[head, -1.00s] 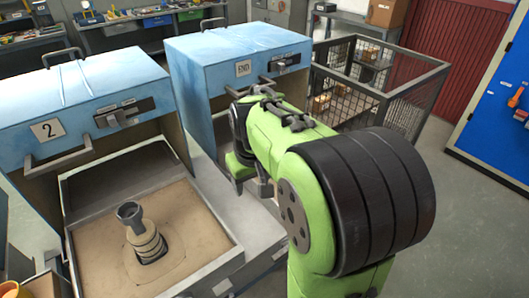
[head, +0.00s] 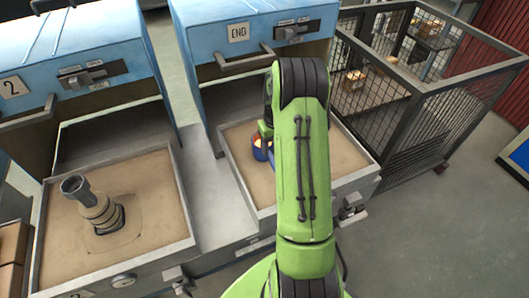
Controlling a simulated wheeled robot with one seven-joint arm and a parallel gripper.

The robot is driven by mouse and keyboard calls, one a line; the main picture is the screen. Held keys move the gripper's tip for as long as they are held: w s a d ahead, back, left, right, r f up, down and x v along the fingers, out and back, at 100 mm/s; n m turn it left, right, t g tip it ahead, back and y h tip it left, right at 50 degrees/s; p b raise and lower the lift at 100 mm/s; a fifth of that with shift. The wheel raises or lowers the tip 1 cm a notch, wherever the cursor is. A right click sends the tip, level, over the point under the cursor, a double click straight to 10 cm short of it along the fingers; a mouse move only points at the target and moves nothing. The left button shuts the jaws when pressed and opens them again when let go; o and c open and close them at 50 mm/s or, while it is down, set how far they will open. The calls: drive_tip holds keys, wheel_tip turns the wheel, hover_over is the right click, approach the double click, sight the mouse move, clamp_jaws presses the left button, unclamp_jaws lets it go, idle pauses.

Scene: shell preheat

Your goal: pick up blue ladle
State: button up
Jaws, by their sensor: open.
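A blue rounded vessel (head: 259,151) with a glowing orange inside sits in the right sand tray, and it looks like the bowl of the blue ladle. My arm covers its right side, so its handle and full shape are hidden. My green arm reaches over the right tray, just right of the vessel. My gripper is hidden behind my arm, so I cannot see its fingers or how far they are from the ladle.
The right sand tray (head: 346,158) lies before a blue furnace box marked END (head: 240,36). The left tray (head: 150,180) holds a grey-brown funnel-topped piece (head: 93,208). A wire mesh cage (head: 425,120) stands at the right. Grey floor (head: 440,235) lies clear at front right.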

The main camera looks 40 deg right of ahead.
sight(271, 161)
drive_tip(key=f, duration=0.6)
drive_tip(key=shift+d+b, duration=0.2)
drive_tip(key=shift+b, duration=0.2)
wheel_tip(271, 161, down, 6)
drive_tip(key=shift+r+b, duration=0.2)
drive_tip(key=shift+b, duration=0.4)
drive_tip(key=shift+r, duration=0.1)
clamp_jaws()
